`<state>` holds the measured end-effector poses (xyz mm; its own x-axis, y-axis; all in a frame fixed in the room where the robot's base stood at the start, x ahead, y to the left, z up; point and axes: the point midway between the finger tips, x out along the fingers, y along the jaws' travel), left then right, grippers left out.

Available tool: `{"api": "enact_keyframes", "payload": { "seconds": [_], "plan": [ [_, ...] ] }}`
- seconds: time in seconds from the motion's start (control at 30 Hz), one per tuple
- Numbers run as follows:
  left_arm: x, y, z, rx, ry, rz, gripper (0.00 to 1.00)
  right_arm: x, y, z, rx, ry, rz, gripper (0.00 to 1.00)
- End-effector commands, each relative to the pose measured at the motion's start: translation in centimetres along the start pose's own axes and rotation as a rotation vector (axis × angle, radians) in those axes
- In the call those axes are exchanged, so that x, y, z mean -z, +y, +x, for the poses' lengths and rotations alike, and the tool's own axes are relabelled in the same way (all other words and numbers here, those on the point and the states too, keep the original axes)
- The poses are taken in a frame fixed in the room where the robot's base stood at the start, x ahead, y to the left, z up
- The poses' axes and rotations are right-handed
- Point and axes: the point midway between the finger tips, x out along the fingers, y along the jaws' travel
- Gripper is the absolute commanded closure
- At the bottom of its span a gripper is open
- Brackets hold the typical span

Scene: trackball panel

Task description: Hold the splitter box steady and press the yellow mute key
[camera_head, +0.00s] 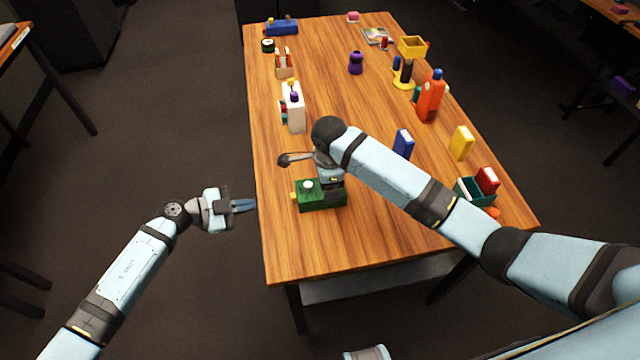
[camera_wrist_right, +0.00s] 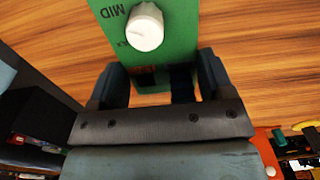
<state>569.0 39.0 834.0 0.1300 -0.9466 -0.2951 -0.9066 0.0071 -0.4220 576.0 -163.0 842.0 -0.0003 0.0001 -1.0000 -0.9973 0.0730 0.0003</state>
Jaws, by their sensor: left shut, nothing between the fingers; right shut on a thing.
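The splitter box, a green box (camera_head: 312,204) with a white knob on top, sits on the wooden table near its left edge. A small yellow key (camera_head: 294,195) sticks out of its left side. My right gripper (camera_head: 331,188) comes down on the box's right part and is shut on it. In the right wrist view the green face (camera_wrist_right: 165,50) shows the knob (camera_wrist_right: 145,27) and the word MID, with my fingers (camera_wrist_right: 160,82) on both sides. My left gripper (camera_head: 244,205) is shut and empty, left of the key, by the table's left edge.
The wooden table (camera_head: 375,250) is clear in front of the box. A blue box (camera_head: 403,144), a yellow box (camera_head: 461,143) and a green bin (camera_head: 474,192) with a red box are to the right. My right forearm crosses above the table.

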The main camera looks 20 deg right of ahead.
Motion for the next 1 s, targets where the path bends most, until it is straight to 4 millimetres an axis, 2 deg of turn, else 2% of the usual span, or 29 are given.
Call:
{"api": "enact_keyframes", "payload": {
  "seconds": [0.17, 0.3, 0.5, 0.63, 1.0],
  "plan": [
    [-1.1, -0.1, 0.0, -0.06, -0.125, 0.242, 1.0, 0.0, 0.0, 0.0, 0.001, 0.0, 0.0, 0.53],
    [-2.5, -0.5, -0.3, -0.134, -0.256, 0.505, 1.0, 0.0, 0.0, 0.0, 0.001, 0.0, 0.0, 0.53],
    [-3.8, -1.3, -0.9, -0.212, -0.375, 0.751, 1.0, 0.0, 0.0, 0.0, 0.001, 0.0, 0.0, 0.53],
    [-4.0, -1.4, -1.0, -0.228, -0.397, 0.798, 1.0, 0.0, 0.0, 0.0, 0.001, 0.0, 0.0, 0.53],
    [-3.9, -1.4, -0.7, -0.228, -0.396, 0.796, 1.0, 0.0, 0.0, 0.0, 0.001, 0.0, 0.0, 0.53]
  ]
}}
